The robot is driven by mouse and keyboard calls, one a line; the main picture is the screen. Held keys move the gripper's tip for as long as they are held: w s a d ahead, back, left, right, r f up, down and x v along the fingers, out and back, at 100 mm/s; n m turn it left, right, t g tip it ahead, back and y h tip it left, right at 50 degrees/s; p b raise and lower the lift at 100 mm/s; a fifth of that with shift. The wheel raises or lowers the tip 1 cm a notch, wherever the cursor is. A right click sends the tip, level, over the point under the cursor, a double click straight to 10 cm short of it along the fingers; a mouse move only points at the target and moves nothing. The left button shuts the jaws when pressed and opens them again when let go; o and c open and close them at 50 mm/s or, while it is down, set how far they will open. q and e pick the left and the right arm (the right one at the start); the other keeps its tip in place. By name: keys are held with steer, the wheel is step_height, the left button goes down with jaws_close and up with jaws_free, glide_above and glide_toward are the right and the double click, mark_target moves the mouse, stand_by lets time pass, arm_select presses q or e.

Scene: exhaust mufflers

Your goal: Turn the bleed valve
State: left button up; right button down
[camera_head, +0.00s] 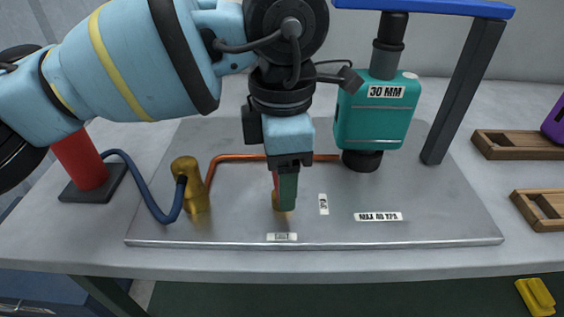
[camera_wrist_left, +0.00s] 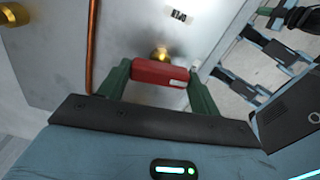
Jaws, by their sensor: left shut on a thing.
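The bleed valve has a red handle (camera_wrist_left: 160,73) and a brass body (camera_wrist_left: 159,53) on a grey metal plate (camera_head: 430,215). My left gripper (camera_head: 286,192) reaches down over the valve from above. In the left wrist view my left gripper (camera_wrist_left: 160,82) has its two green fingers closed on the ends of the red handle, which lies crosswise between them. In the head view the fingers and wrist hide most of the valve. Only a sliver of red and a bit of brass show there. My right gripper is not in view.
A copper pipe (camera_head: 228,158) runs behind the valve. A brass fitting (camera_head: 190,185) with a blue hose (camera_head: 150,195) stands left, near a red cylinder (camera_head: 80,160). A teal block marked "30 MM" (camera_head: 375,120) hangs right under a blue-topped frame. Wooden holders (camera_head: 510,145) lie at the right.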

arm_select(q)
steer(key=n+p, duration=0.2)
steer(key=shift+r+n, duration=0.25)
steer(key=shift+n, duration=0.15)
steer(key=shift+n+p, duration=0.55)
steer(key=shift+n, duration=0.35)
steer(key=n+p, duration=0.1)
steer(key=n, duration=0.1)
steer(key=shift+n+p, duration=0.3)
steer(key=shift+p, duration=0.05)
steer(key=n+p, duration=0.2)
steer(key=n, duration=0.1)
steer(key=shift+n, duration=0.4)
steer(key=n+p, duration=0.2)
steer(key=n, duration=0.1)
steer(key=shift+n+p, duration=0.75)
steer(key=shift+n, duration=0.25)
steer(key=shift+w+f, duration=0.1)
steer(key=o, duration=1)
steer(key=shift+f, duration=0.1)
